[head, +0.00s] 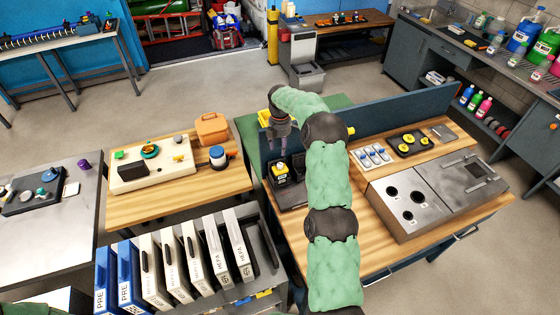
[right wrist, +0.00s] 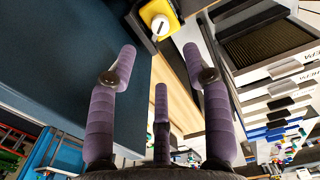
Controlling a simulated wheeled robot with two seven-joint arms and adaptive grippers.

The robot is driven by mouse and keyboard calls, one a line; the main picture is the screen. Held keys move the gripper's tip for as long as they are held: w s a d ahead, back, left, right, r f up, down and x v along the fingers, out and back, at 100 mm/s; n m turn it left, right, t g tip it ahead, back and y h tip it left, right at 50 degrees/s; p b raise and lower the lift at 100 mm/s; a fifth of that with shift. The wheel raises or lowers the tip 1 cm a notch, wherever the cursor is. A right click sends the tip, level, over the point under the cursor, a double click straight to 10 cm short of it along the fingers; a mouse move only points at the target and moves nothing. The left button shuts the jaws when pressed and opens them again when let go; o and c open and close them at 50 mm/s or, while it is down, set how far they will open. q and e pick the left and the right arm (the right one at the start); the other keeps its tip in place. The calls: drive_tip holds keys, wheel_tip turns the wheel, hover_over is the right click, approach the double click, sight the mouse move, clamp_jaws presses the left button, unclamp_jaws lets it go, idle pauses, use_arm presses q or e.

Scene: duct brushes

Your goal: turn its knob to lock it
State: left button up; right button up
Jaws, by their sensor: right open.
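A white knob (right wrist: 160,25) sits on a yellow block (right wrist: 157,12) with a dark base, at the top of the right wrist view. In the head view the yellow-and-black unit (head: 283,174) stands on a dark base on the wooden bench, just below my right gripper (head: 281,146). In the right wrist view my right gripper (right wrist: 160,68) has its purple fingers spread wide with nothing between them. The knob lies beyond the fingertips, apart from them. The left gripper is not in view.
A blue-grey panel (head: 411,107) runs along the bench's back edge. A metal box with round holes (head: 402,212) and a tray with yellow parts (head: 412,143) stand right of my arm. Several filter cartridges (head: 190,262) stand in a rack at the front left.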

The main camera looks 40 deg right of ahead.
sight(280, 164)
wheel_tip(280, 164, down, 10)
drive_tip(key=shift+f+p, duration=0.15)
drive_tip(key=shift+p, duration=0.35)
clamp_jaws()
